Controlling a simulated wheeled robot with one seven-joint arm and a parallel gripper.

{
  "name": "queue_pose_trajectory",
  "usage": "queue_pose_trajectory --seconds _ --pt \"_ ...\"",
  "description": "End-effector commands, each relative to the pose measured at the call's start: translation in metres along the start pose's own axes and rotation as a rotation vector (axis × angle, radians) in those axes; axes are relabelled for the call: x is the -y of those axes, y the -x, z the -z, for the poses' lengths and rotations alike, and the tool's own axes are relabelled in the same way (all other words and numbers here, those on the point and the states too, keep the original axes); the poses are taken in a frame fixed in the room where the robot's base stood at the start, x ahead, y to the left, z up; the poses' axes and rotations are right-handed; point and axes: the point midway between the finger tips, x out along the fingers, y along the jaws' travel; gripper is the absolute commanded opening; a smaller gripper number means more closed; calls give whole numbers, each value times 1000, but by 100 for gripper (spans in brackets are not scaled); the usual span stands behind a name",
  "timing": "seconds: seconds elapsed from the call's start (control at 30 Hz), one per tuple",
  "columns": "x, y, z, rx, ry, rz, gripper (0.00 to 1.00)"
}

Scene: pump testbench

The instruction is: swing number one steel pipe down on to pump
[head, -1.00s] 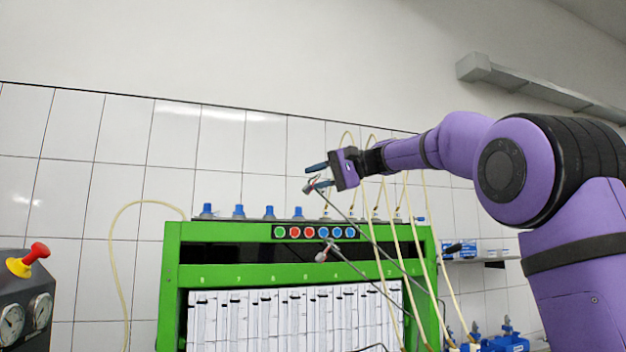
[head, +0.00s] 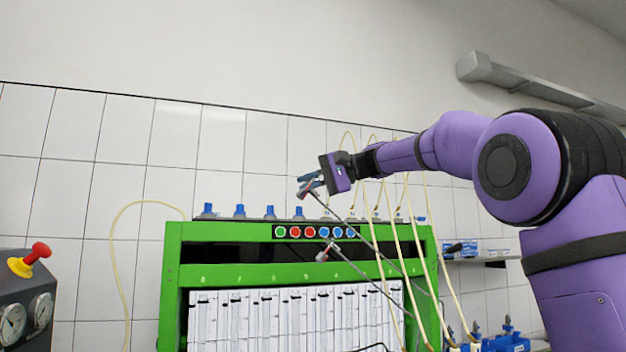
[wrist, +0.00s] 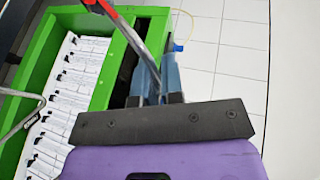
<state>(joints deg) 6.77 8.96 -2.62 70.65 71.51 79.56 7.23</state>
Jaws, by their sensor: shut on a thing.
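My gripper (head: 311,182) is shut on a thin steel pipe (head: 345,220) close to its upper end, above the top of the green bench. The pipe slopes down to the right from the jaws. In the wrist view the jaws (wrist: 148,85) close around the pipe (wrist: 128,32), whose red-marked end reaches the top edge. A second steel pipe (head: 360,274) runs below it, its metal end free in front of the bench. I see no number on either pipe. The pump itself cannot be made out in these views.
The green testbench (head: 172,285) has a row of coloured buttons (head: 315,232) and white measuring panels. Several pale hoses (head: 391,230) hang close to the right of the pipes. A dark box with gauges (head: 28,310) stands at the left. The space above the bench's left half is clear.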

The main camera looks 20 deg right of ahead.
Motion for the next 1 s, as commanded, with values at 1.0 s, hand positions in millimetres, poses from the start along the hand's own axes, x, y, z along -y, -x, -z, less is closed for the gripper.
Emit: queue_pose_trajectory --seconds 1.0 --pt "-201 -280 -117 3 193 -467 0"
